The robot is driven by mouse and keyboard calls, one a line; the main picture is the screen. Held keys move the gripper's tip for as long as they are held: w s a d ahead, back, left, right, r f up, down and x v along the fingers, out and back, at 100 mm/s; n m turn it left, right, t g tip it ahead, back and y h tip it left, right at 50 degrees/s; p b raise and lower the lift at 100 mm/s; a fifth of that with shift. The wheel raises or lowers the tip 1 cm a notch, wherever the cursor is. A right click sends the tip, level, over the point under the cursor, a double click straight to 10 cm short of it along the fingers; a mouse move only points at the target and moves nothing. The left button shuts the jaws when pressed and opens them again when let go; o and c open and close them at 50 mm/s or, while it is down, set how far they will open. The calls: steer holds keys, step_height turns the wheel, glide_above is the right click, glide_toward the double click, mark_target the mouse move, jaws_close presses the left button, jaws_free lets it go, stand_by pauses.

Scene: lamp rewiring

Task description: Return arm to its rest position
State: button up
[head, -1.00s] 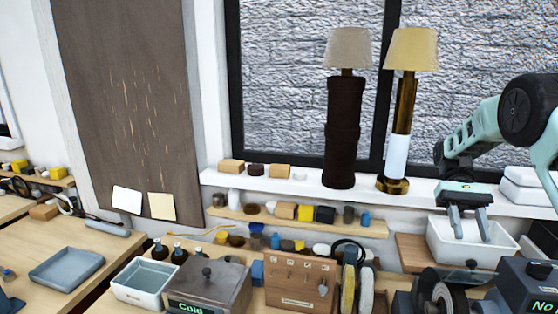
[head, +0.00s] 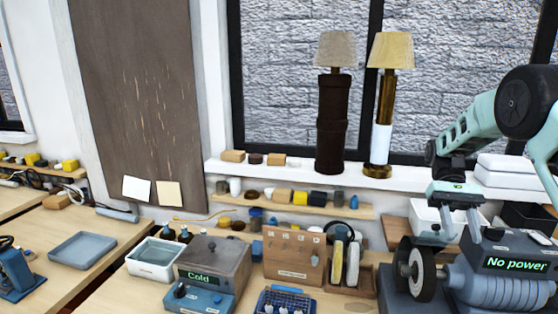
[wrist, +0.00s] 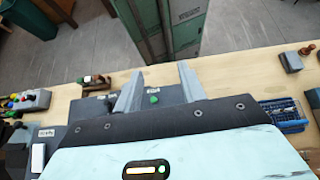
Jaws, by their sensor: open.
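My gripper (head: 461,222) is at the right side of the head view, pointing down over the back of the bench grinder. Its two fingers are apart and nothing is between them. In the wrist view the open gripper (wrist: 158,88) shows above the dark grinder body and wooden bench (wrist: 225,72). My pale green arm reaches in from the right edge of the head view.
A grinder (head: 500,285) reading "No power" stands below my gripper. A white bin (head: 432,215) sits behind it. Two lamps, one dark (head: 333,125) and one brass (head: 382,130), stand on the window shelf. A soldering-type box reading "Cold" (head: 215,262) stands left.

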steer(key=s+a+f+n+t+h+b, duration=0.25)
steer(key=s+a+f+b, duration=0.2)
steer(key=a, duration=0.65)
steer(key=s+a+f+n+t+h+b, duration=0.1)
steer(key=s+a+f+n+t+b, duration=0.35)
steer(key=a, duration=0.55)
steer(key=s+a+f+n+t+b, duration=0.1)
steer(key=s+a+f+t+b, duration=0.1)
steer(key=s, duration=0.6)
steer(key=s+a+f+n+t+y+b, duration=0.1)
steer(key=s+a+f+b, duration=0.3)
steer(key=s, duration=0.4)
steer(key=shift+s+a+f+n+t+b, duration=0.15)
steer(key=shift+f+n+t+b, duration=0.35)
steer(key=shift+f+n, duration=0.35)
